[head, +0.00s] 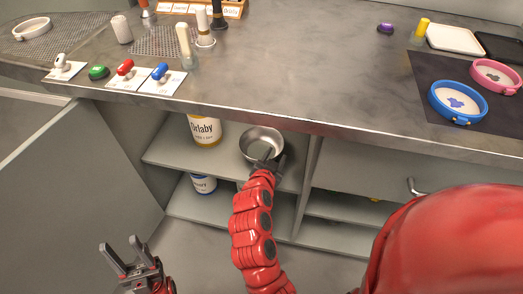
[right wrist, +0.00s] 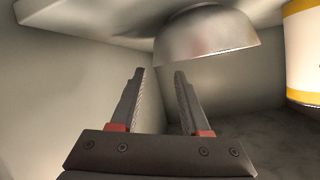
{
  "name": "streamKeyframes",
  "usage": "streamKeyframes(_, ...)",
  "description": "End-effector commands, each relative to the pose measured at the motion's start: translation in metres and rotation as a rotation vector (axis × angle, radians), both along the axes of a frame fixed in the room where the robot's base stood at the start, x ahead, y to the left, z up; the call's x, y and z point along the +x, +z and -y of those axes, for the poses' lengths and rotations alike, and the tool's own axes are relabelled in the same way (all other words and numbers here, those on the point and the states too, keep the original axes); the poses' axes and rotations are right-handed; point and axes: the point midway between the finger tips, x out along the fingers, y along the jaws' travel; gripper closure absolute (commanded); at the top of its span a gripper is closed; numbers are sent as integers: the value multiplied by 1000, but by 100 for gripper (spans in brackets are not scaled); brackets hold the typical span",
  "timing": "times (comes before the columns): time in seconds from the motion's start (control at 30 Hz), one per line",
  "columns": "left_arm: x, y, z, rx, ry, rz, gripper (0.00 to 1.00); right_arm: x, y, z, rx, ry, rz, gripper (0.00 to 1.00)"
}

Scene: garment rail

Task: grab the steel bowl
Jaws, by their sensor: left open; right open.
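The steel bowl (head: 260,134) stands on the upper shelf of the open cabinet under the counter, its open side up in the head view. My right gripper (head: 268,157) is at the near side of the bowl, and its fingertips overlap the bowl there. In the right wrist view the gripper (right wrist: 159,74) is open with nothing between its fingers. The bowl (right wrist: 205,38) shows there rim down, beyond and above the fingertips; contact cannot be told. My left gripper (head: 124,255) is open and empty at the lower left, away from the cabinet.
A white and yellow labelled can (head: 204,130) stands left of the bowl; it also shows in the right wrist view (right wrist: 305,50). A blue-lidded container (head: 203,184) is on the lower shelf. The counter edge (head: 220,112) overhangs the cabinet, and a divider (head: 308,180) stands right of the bowl.

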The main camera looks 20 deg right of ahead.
Motion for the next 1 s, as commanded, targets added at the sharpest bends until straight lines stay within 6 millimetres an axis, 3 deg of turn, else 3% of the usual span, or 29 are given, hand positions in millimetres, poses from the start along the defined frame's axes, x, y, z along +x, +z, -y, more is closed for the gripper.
streamKeyframes(0.4,0,-12,0,0,0,0,50,30,-21,32,-2,-3,-1,54)
streamKeyframes(0.73,0,-12,0,0,0,0,50,37,-23,36,-1,0,-2,54)
streamKeyframes(1.0,0,-12,0,0,0,0,50,37,-23,36,-1,1,-2,100)
